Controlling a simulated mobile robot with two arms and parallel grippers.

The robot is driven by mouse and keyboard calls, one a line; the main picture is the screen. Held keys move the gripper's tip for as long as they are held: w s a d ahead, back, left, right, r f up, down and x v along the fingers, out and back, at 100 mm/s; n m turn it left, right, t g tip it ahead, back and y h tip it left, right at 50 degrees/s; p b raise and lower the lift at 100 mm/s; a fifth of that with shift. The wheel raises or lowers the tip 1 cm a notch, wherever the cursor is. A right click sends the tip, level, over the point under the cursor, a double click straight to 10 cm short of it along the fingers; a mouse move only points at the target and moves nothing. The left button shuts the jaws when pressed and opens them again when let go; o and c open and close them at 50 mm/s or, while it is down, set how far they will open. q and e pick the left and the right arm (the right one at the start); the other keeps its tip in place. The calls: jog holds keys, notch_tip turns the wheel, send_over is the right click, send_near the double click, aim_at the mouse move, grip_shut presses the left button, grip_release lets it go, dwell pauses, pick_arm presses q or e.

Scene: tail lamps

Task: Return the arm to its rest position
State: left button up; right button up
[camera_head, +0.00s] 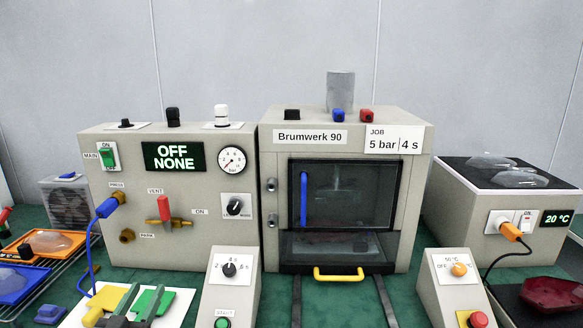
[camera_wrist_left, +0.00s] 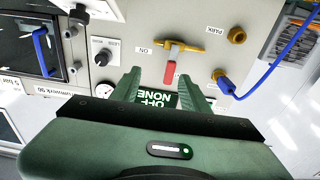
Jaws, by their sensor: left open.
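My left gripper (camera_head: 146,291) shows at the bottom left of the head view, its two green fingers pointing up and away. In the left wrist view the gripper (camera_wrist_left: 161,78) is open, and nothing is held between the fingers. The display reading OFF NONE (camera_wrist_left: 153,99) shows upside down through the gap. In the head view the fingers appear low in front of the grey control box (camera_head: 190,254), over a white sheet (camera_head: 181,307). My right gripper is in neither view.
A red-handled vent valve (camera_head: 164,208) and blue hose (camera_head: 88,265) are on the control box. The Brumwerk 90 press (camera_head: 421,150) stands to its right. A small START console (camera_head: 231,290) stands right of the gripper. Trays (camera_head: 40,245) lie left.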

pick_arm(q)
jog(key=s+d+f+g, duration=0.75)
jog(key=s+f, duration=0.35)
jog(key=f, duration=0.2)
jog(key=s+d+f+m+g, duration=0.1)
jog(key=s+d+f+g, duration=0.15)
jog(key=s, duration=0.55)
jog(key=s+d+f+g, duration=0.1)
jog(key=s+g, duration=0.2)
jog(key=s, duration=0.4)
jog(key=s+d+f+m+g, duration=0.1)
jog(key=s+d+f+g, duration=0.15)
jog(key=s, duration=0.55)
notch_tip(320, 180, down, 26)
jog(key=s+f+g, duration=0.1)
jog(key=s+g, duration=0.1)
jog(key=s, duration=0.1)
jog(key=s+a+f, duration=0.3)
jog(key=s+f, duration=1.2)
jog(key=s, duration=0.1)
jog(key=shift+a+g+y, duration=0.3)
jog(key=shift+a+g, duration=0.1)
jog(key=shift+g, duration=0.05)
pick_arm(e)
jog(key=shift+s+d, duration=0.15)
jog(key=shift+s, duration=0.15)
pick_arm(q)
jog(key=shift+s+f, duration=0.1)
